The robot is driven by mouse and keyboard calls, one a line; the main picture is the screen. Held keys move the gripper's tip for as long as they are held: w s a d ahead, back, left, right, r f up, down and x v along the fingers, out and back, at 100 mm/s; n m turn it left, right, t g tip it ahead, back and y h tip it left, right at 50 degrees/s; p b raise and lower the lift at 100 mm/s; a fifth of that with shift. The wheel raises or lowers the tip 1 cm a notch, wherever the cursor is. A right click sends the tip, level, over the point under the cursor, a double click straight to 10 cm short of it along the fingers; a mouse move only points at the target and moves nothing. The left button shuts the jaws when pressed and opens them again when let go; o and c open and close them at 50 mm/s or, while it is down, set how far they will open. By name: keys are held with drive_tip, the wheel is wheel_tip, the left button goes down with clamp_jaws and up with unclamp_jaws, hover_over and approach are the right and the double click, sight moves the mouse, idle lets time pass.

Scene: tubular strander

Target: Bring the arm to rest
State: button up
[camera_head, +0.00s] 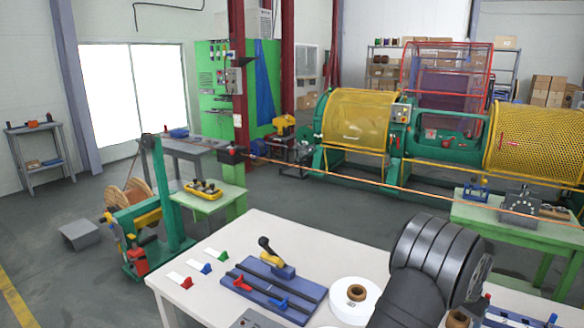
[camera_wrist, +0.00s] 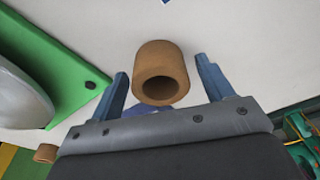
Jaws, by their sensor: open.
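My gripper (camera_wrist: 161,68) shows in the wrist view with its two blue fingers spread apart. A brown hollow cylinder (camera_wrist: 162,72) appears between the fingers, with gaps visible on both sides; whether it touches anything at its far end is unclear. In the head view my dark arm (camera_head: 425,265) reaches over the right part of the white table (camera_head: 270,235). The gripper's fingers cannot be made out there.
On the table are a blue fixture (camera_head: 275,290) with red and blue levers, a white roll (camera_head: 355,300) with a brown core, and several small coloured markers. A green plate (camera_wrist: 55,70) with a grey disc is left in the wrist view. Yellow-guarded machinery (camera_head: 355,118) stands behind.

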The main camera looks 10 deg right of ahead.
wheel_tip(320, 180, up, 5)
drive_tip(key=shift+f, duration=0.2)
drive_tip(key=s+r+m, duration=0.1)
drive_tip(key=s+r, duration=0.2)
drive_tip(key=s, duration=0.8)
drive_tip(key=s+r+m, duration=0.2)
drive_tip(key=s+r, duration=0.2)
drive_tip(key=s, duration=0.7)
drive_tip(key=s+r+m, duration=0.1)
drive_tip(key=s+r, duration=0.2)
drive_tip(key=s, duration=0.8)
drive_tip(key=shift+g, duration=0.3)
drive_tip(key=w+d+f, duration=0.1)
drive_tip(key=w+f, duration=0.1)
drive_tip(key=w, duration=0.1)
drive_tip(key=w+d+f, duration=0.1)
drive_tip(key=w+f, duration=0.1)
drive_tip(key=w, duration=0.1)
drive_tip(key=w+d+f, duration=0.1)
drive_tip(key=w+f, duration=0.1)
drive_tip(key=w, duration=0.1)
drive_tip(key=shift+w+d, duration=0.2)
drive_tip(key=shift+w, duration=0.2)
drive_tip(key=shift+w+d+f, duration=0.15)
drive_tip(key=shift+w+f, duration=0.2)
drive_tip(key=shift+f, duration=0.05)
